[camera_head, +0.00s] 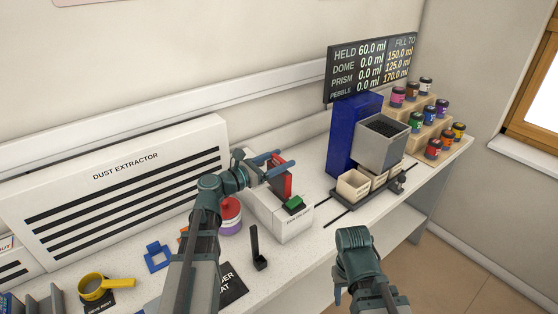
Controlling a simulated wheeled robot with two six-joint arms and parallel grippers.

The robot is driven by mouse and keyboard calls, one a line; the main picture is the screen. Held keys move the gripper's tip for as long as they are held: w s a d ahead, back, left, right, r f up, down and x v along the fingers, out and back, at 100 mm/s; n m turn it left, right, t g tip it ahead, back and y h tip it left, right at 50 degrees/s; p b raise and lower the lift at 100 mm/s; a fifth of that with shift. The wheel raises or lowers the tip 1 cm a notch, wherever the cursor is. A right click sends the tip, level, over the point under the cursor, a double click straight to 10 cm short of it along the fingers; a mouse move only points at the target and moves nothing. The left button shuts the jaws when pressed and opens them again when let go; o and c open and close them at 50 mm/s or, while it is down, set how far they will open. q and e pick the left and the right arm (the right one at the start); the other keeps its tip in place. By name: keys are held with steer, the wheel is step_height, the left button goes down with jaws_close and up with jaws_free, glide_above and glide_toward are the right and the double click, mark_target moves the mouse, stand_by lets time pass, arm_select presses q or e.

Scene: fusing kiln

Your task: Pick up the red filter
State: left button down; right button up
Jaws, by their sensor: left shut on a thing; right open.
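The red filter (286,181) is a flat red piece standing upright over a white box at the middle of the bench. My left gripper (268,167) is shut on the red filter, with its fingers at the filter's upper left side. Whether the filter's lower edge is clear of the box cannot be told. My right gripper (340,290) is low at the bottom of the view, open and apart from the filter. Most of it is hidden by its own arm.
A green block (294,203) sits on the white box (293,227) just in front of the filter. A red-and-purple jar (231,221) and a black upright stand (258,252) are near my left arm. A grey hopper (384,146), small bins (353,187) and colored jars (433,148) stand to the right.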

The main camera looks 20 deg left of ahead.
arm_select(q)
step_height(320, 180, up, 7)
steer(key=p, duration=0.6)
